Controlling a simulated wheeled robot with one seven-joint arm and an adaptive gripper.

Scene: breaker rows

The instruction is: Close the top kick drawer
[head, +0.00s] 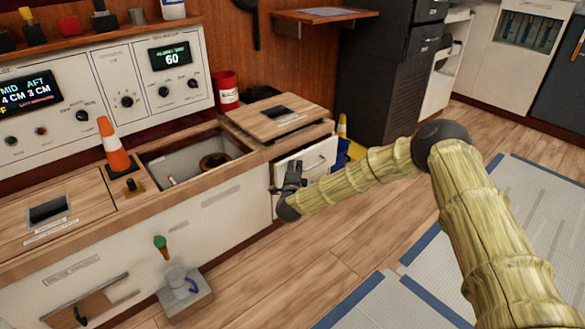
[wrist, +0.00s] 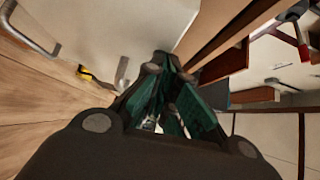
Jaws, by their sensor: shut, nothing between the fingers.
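A white drawer front (head: 320,153) with a metal handle shows at the right end of the bench, low under the wooden top. It looks like the top kick drawer; how far it stands out is hard to tell. My gripper (head: 291,174) is in front of its left part, pointing up, and hides some of it. In the wrist view my gripper (wrist: 170,110) has its dark green fingers shut with nothing held. White panels with a bar handle (wrist: 122,72) lie to its left in that view. Whether the fingers touch the drawer cannot be told.
The bench has an open well (head: 190,165), an orange cone (head: 115,145) and a raised wooden lid (head: 280,118). A red can (head: 227,92) stands behind. Wooden floor (head: 290,265) is clear in front.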

